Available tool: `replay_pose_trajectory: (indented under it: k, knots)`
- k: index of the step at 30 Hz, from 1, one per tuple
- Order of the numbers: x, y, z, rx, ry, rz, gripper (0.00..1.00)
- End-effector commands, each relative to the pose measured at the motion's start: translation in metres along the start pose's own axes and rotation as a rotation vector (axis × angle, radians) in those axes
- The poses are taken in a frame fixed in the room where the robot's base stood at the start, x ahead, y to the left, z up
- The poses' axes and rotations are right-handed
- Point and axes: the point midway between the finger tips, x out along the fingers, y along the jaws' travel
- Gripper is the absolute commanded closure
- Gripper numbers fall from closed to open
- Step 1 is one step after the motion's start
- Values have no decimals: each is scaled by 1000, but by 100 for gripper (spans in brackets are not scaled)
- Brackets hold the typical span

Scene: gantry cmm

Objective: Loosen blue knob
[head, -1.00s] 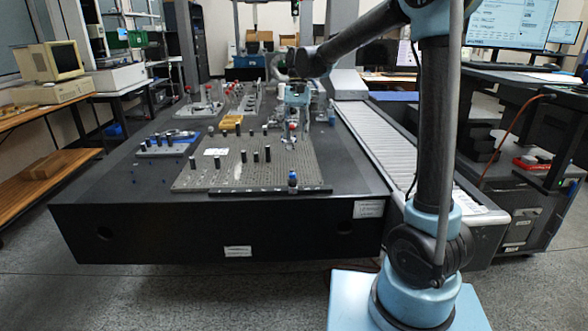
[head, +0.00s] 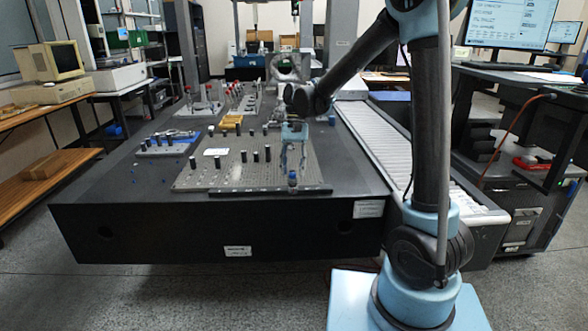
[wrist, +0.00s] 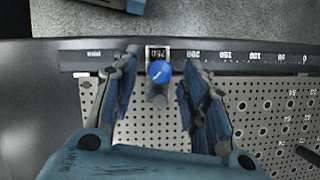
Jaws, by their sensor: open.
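The blue knob (head: 292,176) tops a small dark post at the front edge of the perforated fixture plate (head: 215,178). In the wrist view the round blue knob (wrist: 159,72) shows from above, between and just beyond the two fingers. My gripper (head: 293,168) points down over the front right part of the plate, just behind and above the knob. In the wrist view my gripper (wrist: 155,85) is open, with a clear gap on both sides of the knob. No finger appears to touch it.
A scale bar (wrist: 240,57) with printed numbers runs along the plate's front edge. Several black posts (head: 255,155) stand on the plate to the left of my gripper. A roller conveyor (head: 385,150) lies to the right of the dark table (head: 150,220).

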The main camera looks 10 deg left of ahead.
Motion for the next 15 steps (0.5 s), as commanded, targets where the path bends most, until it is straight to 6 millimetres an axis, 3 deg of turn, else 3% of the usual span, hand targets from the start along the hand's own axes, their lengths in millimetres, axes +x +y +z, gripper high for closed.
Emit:
replay_pose_trajectory:
  k: [5, 11, 15]
  knots:
    - [0, 0, 0, 0, 0, 0, 59]
    - [0, 0, 0, 1, 0, -1, 100]
    - [0, 2, -1, 2, 0, -1, 100]
